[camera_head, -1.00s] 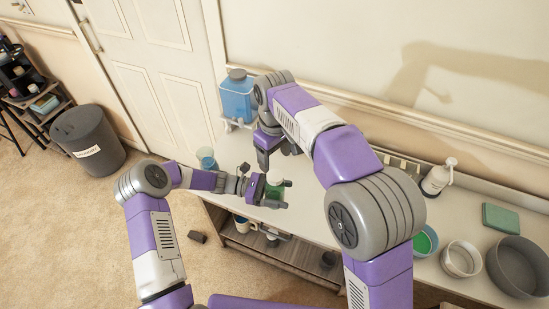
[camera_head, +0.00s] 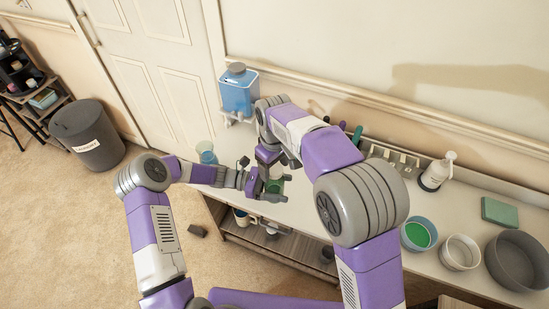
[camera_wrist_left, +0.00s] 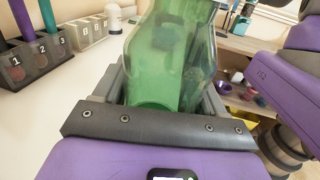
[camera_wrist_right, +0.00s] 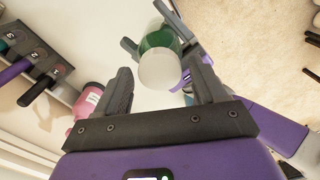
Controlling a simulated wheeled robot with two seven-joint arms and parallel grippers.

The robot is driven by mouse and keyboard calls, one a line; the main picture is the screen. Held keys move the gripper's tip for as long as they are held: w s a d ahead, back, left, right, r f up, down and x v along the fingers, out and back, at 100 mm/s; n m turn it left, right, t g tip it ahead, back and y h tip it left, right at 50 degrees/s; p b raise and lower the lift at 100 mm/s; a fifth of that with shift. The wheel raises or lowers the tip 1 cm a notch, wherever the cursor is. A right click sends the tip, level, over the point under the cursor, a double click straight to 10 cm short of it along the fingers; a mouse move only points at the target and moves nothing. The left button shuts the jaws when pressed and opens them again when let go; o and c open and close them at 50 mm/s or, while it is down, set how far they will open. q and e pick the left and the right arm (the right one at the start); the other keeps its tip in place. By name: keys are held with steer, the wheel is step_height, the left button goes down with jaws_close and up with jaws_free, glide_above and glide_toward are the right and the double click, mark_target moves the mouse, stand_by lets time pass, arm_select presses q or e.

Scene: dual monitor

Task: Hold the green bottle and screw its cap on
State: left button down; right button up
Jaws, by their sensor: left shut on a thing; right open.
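The green bottle (camera_wrist_left: 170,60) is see-through and fills the middle of the left wrist view. It also shows in the head view (camera_head: 275,186), partly hidden by my grippers. My left gripper (camera_head: 272,190) is shut on the bottle's body. My right gripper (camera_wrist_right: 160,85) is open above the bottle, its two fingers on either side of the whitish cap (camera_wrist_right: 160,70). The green body (camera_wrist_right: 162,38) shows beyond the cap in the right wrist view. The cap sits at the bottle's top end; I cannot tell how tightly it is seated.
A blue container (camera_head: 239,92) stands at the back left of the white counter (camera_head: 300,212). A numbered holder with tools (camera_wrist_right: 35,60) is along the wall side. A pink bottle (camera_wrist_right: 88,100) is near my right fingers. Bowls (camera_head: 460,254) and a soap dispenser (camera_head: 437,172) are at the right.

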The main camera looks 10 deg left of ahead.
steer(key=shift+f, duration=0.15)
steer(key=c, duration=1.1)
steer(key=o, duration=1.3)
steer(key=shift+c, duration=0.2)
step_height(320, 180, up, 12)
steer(key=shift+d, duration=0.1)
